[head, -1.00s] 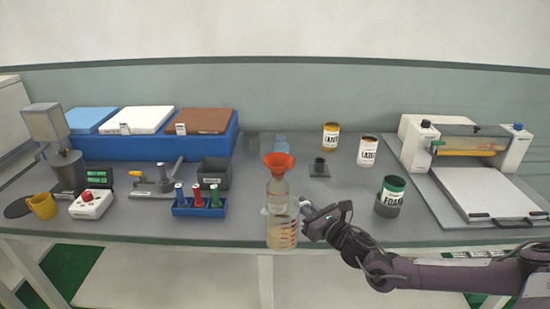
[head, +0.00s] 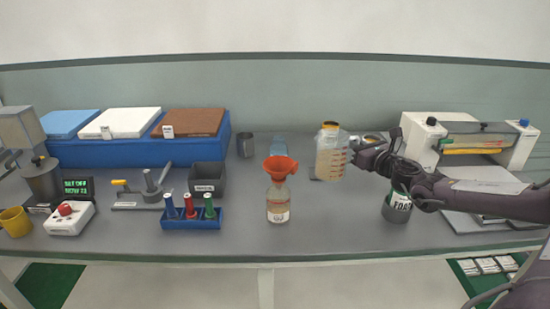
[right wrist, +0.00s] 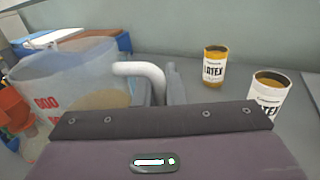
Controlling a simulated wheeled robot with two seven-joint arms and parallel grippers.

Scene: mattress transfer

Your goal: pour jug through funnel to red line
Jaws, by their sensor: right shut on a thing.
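The jug (head: 331,160) is translucent, with red marks and pale liquid inside. It is held up above the table, roughly upright, to the right of the funnel. My right gripper (head: 362,157) is shut on its white handle (right wrist: 146,76). The orange funnel (head: 280,167) sits in the mouth of the clear bottle (head: 278,203), which stands upright near the front of the table with some liquid inside. I cannot make out a red line on the bottle. The funnel's edge also shows at the far left of the right wrist view (right wrist: 14,108). My left gripper is out of view.
A green-topped can (head: 397,208) is below my right arm. A blue rack (head: 190,222) stands left of the bottle. The table (head: 335,225) right of the bottle is clear.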

